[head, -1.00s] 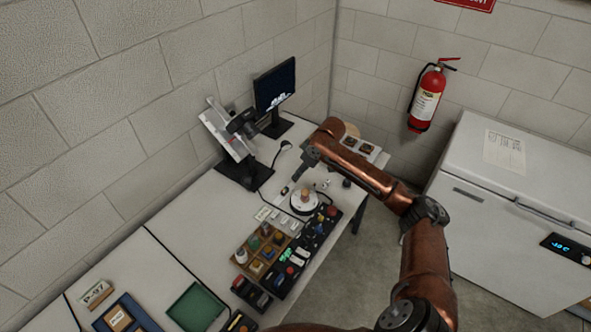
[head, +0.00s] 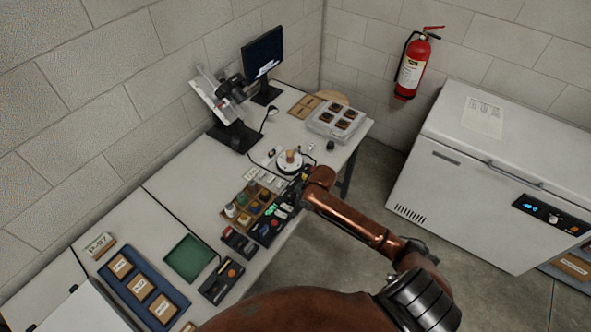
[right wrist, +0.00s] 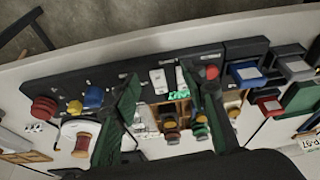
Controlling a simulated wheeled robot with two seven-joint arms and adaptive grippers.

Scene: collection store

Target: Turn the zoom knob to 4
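A long black control panel (right wrist: 140,72) with knobs, switches and buttons lies along the table edge in the right wrist view. It carries a red knob (right wrist: 43,106), a blue knob (right wrist: 93,97), a yellow knob (right wrist: 74,107) and a red button (right wrist: 212,71). I cannot tell which control is the zoom knob; no scale numbers are readable. My right gripper (right wrist: 158,78) is open and empty, its fingers apart above the panel's middle around white switches. In the head view my right arm's end covers part of the panel. My left gripper is not in view.
A white round stand with a spool (head: 290,161) sits behind the panel. A wooden compartment tray (head: 247,208), a green tray (head: 189,257) and a blue tray (head: 143,292) lie left of it. A monitor (head: 263,53) and a clear tray of specimens (head: 337,120) stand farther back.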

